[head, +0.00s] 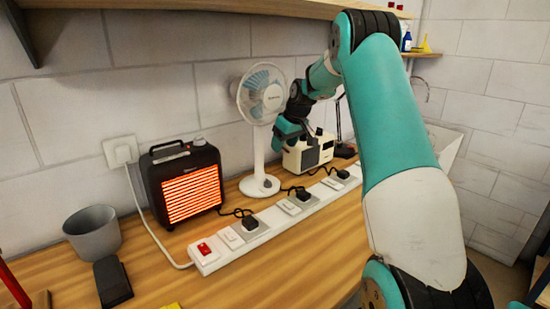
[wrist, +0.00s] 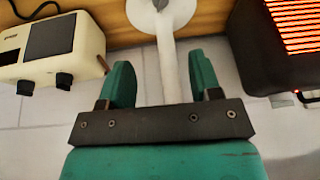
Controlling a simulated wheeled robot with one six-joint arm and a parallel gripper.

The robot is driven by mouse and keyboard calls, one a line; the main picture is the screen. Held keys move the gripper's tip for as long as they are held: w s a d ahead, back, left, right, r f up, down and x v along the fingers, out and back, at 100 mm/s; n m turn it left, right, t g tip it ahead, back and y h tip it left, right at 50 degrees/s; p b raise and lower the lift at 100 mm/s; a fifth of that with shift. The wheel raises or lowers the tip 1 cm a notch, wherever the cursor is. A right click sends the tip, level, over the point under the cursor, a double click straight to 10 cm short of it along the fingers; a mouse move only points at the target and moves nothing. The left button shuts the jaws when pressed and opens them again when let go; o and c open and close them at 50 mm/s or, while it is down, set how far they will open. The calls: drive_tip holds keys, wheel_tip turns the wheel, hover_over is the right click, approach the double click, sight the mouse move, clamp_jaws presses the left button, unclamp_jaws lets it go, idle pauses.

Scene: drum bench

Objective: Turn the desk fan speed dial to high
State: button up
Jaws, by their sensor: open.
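The white desk fan (head: 261,97) stands upright on the bench with a blue-bladed round head, a thin pole and a round base. In the wrist view its pole (wrist: 168,65) runs between my fingers, and part of its base (wrist: 145,14) shows at the top edge. A small grey knob (wrist: 159,4) on the base is cut off there; I cannot read its setting. My gripper (head: 288,137) is in front and to the right of the pole, above the base. In the wrist view my gripper (wrist: 161,78) is open, with nothing held; contact with the pole cannot be told.
A glowing heater (head: 185,182) stands left of the fan and a cream appliance (head: 307,153) right of it. A long power strip (head: 270,222) with plugs and cords lies in front. A grey bin (head: 93,232) is at left. A wooden shelf (head: 240,7) hangs above.

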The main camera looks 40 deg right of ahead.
drive_tip(key=d+n+p, duration=0.1)
drive_tip(key=n+p, duration=0.1)
drive_tip(key=n, duration=0.1)
drive_tip(key=y+p, duration=0.1)
drive_tip(key=p, duration=0.3)
approach(269, 181)
drive_tip(key=shift+n, duration=0.3)
drive_tip(key=x, duration=1)
drive_tip(key=shift+w+d, duration=0.1)
drive_tip(key=shift+d, duration=0.15)
drive_tip(key=shift+r, duration=0.1)
drive_tip(key=c, duration=0.9)
